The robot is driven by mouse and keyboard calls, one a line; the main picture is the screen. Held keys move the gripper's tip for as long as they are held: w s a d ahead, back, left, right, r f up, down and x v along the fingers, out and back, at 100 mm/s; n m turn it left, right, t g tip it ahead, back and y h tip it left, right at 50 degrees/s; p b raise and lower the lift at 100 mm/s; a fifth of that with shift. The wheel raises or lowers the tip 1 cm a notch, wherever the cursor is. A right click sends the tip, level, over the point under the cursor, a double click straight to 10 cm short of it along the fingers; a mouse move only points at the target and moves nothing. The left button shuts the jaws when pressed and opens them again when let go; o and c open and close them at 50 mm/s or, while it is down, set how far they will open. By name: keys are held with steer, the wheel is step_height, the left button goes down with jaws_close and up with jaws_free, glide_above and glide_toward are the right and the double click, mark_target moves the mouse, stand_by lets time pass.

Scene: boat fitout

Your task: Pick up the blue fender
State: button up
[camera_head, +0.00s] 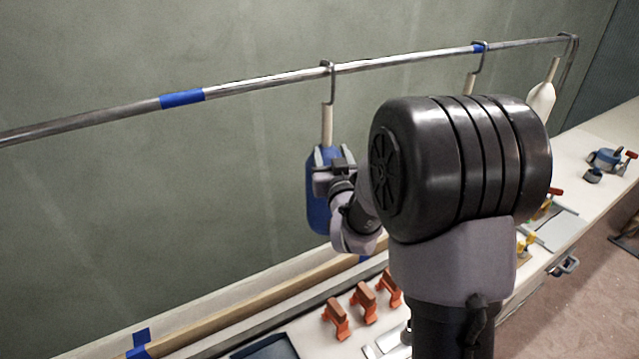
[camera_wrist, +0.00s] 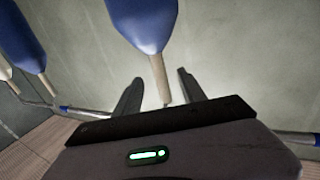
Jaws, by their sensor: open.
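A blue fender (camera_head: 317,205) hangs upright from a hook on the metal rail (camera_head: 250,86), its pale neck (camera_head: 327,125) above the blue body. My gripper (camera_head: 331,155) is open at the top of this fender, and my gripper and wrist cover part of its body. In the wrist view, the fender (camera_wrist: 143,22) appears upside down, and its tan neck (camera_wrist: 159,78) runs between the two open fingers of my gripper (camera_wrist: 159,78). A gap shows on both sides of the neck. I cannot tell how deep the neck sits between the fingers.
A white fender (camera_head: 541,98) hangs at the rail's right end. Another blue fender (camera_wrist: 24,42) shows in the wrist view. Below is a bench with several orange clamps (camera_head: 364,300), a dark tray (camera_head: 268,347) and blue-grey tools (camera_head: 606,158). The wall (camera_head: 130,220) is close behind the rail.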

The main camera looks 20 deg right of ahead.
mark_target(326, 138)
steer(key=w, duration=0.2)
steer(key=w+d, duration=0.1)
steer(key=w, duration=0.4)
steer(key=shift+d, duration=0.25)
steer(key=w, duration=0.1)
steer(key=w+d, duration=0.1)
steer(key=w, duration=0.3)
steer(key=shift+d+f, duration=0.15)
steer(key=shift+f, duration=0.2)
steer(key=shift+s+r, duration=0.1)
steer(key=shift+r, duration=0.05)
jaws_close()
